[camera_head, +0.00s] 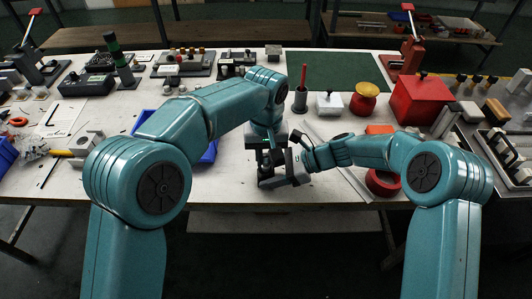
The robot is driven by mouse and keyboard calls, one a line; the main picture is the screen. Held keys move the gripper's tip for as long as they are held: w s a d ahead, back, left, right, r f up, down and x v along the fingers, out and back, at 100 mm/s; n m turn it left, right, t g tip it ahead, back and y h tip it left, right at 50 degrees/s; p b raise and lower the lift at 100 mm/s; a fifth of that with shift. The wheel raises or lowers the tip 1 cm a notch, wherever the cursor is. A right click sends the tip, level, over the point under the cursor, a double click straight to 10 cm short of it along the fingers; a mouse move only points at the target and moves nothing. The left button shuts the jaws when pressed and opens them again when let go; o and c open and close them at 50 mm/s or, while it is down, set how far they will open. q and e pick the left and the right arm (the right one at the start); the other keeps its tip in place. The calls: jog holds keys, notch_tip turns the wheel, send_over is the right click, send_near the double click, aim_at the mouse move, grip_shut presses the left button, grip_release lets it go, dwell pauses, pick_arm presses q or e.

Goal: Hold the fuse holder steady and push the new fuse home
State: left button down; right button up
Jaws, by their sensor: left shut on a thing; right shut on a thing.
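A small dark block, which looks like the fuse holder (266,178), sits on the white bench near its front edge, in the middle of the view. My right gripper (284,174) reaches in from the right, low over the bench, and is shut on the holder's side. My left gripper (267,153) points down from above, right over the holder, and is shut on a thin piece that looks like the fuse. The fuse itself is mostly hidden between the jaws. I cannot tell how deep it sits in the holder.
A blue tray (208,152) lies left of the grippers, partly behind my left arm. A red roll (383,183) is under my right forearm. A white block (329,103), a yellow-and-red spool (364,98) and a red box (418,99) stand behind. Bench in front is clear.

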aim_at(266, 156)
pick_arm(q)
jog(key=shift+f, duration=1)
jog(key=c, duration=0.9)
grip_release()
jog(key=shift+r, duration=0.1)
notch_tip(266, 156, up, 12)
jog(key=shift+f, duration=0.1)
pick_arm(e)
jog(key=o, duration=1.1)
